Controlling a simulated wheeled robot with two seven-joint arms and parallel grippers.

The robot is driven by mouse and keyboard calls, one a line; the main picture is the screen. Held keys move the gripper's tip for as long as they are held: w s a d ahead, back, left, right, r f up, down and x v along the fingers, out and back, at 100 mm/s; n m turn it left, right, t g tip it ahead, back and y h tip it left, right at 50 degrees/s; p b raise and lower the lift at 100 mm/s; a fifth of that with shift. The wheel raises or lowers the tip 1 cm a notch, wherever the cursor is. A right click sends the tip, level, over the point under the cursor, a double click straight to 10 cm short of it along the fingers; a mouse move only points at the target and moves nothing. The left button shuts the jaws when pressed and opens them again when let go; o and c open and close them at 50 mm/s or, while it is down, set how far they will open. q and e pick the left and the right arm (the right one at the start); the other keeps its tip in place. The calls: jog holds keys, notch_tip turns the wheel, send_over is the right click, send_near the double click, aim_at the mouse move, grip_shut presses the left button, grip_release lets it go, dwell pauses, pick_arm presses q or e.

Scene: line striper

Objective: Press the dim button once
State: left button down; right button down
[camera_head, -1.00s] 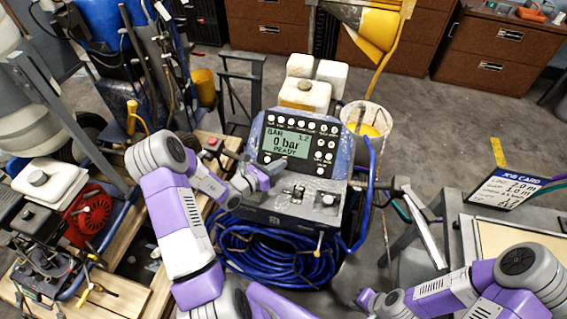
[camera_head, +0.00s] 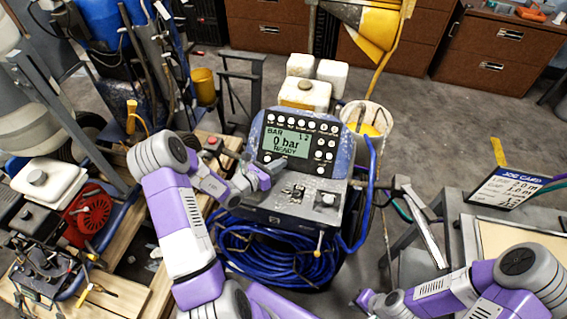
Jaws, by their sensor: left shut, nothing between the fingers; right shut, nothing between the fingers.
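The control panel (camera_head: 343,133) of the striper stands in the middle, tilted up towards me. My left gripper (camera_head: 272,167) is shut and empty, just below the screen's lower left corner. I cannot tell whether it touches the panel. My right gripper (camera_head: 366,299) is shut and empty, low at the right, away from the panel.
A coiled blue hose (camera_head: 268,262) hangs below the panel. A white bucket (camera_head: 372,118) stands behind it at the right. A job card (camera_head: 507,187) stands on the bench at the right. An engine on a wooden pallet (camera_head: 118,292) is at the left.

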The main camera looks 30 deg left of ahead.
pick_arm(q)
jog(key=shift+w+f+b, duration=0.25)
jog(key=shift+w+b, duration=0.05)
dwell(0.8)
jog(key=shift+s, duration=0.1)
jog(key=shift+s+d+r+p, duration=0.1)
jog(key=shift+s+r+p, duration=0.45)
jog(key=shift+p, duration=0.1)
jog(key=shift+r, duration=0.1)
jog(key=s+r+p, duration=0.3)
jog(key=shift+s+d+r+p, duration=0.15)
jog(key=shift+d+r+p, duration=0.1)
jog(key=shift+d+p, duration=0.1)
dwell(0.9)
